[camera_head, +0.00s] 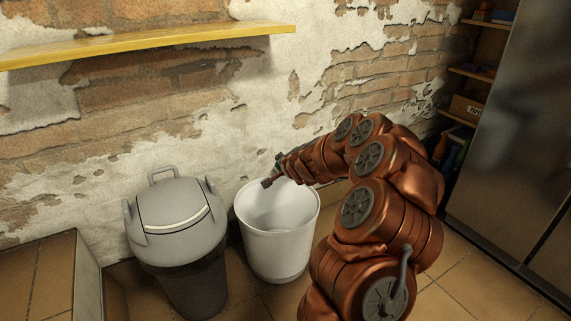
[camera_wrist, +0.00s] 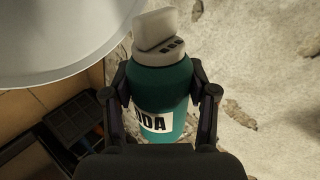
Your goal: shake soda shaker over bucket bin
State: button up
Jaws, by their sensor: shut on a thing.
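The soda shaker (camera_wrist: 160,85) is a teal bottle with a pale cap and a white label whose visible letters read "DA". It fills the middle of the wrist view. My gripper (camera_wrist: 160,100) is shut on it, with one dark finger on each side. In the head view my gripper (camera_head: 270,180) is above the back rim of the white bucket bin (camera_head: 277,245), and the shaker is not clearly visible there. The bin stands open on the floor and looks empty inside. Its pale rim (camera_wrist: 60,75) likely shows at the upper left of the wrist view.
A grey lidded bin (camera_head: 178,230) stands left of the bucket bin. A yellow shelf (camera_head: 150,42) runs along the brick wall above. A dark cabinet (camera_head: 520,150) and shelves with boxes (camera_head: 467,108) are at the right. Tiled floor is free in front of the cabinet.

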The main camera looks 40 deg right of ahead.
jog(key=shift+f, duration=0.85)
jog(key=shift+r, duration=0.15)
notch_tip(320, 180, up, 5)
jog(key=p, duration=0.4)
jog(key=shift+r+p, duration=0.15)
jog(key=shift+p, duration=0.25)
